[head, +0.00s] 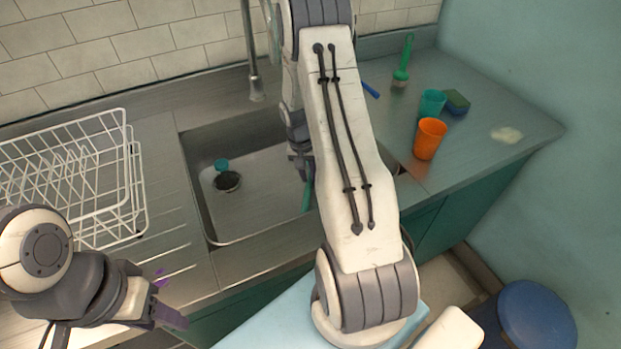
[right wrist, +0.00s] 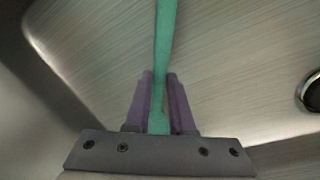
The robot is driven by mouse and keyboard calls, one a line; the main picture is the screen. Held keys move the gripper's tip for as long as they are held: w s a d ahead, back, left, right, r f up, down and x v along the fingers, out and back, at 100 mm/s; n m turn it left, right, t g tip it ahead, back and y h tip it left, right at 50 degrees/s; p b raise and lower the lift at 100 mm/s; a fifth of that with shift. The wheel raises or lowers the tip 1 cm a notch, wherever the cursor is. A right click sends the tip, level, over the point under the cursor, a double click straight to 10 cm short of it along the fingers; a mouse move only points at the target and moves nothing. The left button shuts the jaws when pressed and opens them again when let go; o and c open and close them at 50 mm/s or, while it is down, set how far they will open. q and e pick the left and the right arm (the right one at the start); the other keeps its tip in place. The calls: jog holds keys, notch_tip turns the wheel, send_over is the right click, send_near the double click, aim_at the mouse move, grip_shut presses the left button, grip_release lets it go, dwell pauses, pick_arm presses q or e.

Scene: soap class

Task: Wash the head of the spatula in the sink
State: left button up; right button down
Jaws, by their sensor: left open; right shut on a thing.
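The sink (head: 270,210) is a steel basin set in the counter. The spatula (head: 307,193) shows as a green strip inside the sink, partly hidden by my right arm. In the right wrist view the green spatula (right wrist: 165,50) runs up out of the frame from between the purple fingers. My right gripper (right wrist: 158,95) is shut on it, with the steel surface behind. I cannot see the spatula's head clearly. The faucet (head: 254,80) hangs over the back of the sink. My left gripper (head: 172,300) is open and empty at the counter's front left.
A white dish rack (head: 120,165) stands left of the sink. An orange cup (head: 430,138), a teal cup (head: 432,103), a sponge (head: 457,102) and a green brush (head: 402,72) stand to the right. A dark drain (head: 227,182) with a teal thing (head: 221,165) beside it is in the sink.

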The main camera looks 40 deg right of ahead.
notch_tip(320, 180, up, 18)
jog(key=p, duration=1.3)
dwell(2.3)
notch_tip(320, 180, up, 4)
jog(key=p, duration=0.4)
send_over(309, 181)
jog(key=shift+f+b, duration=0.1)
jog(key=shift+b, duration=0.2)
jog(key=shift+s, duration=0.1)
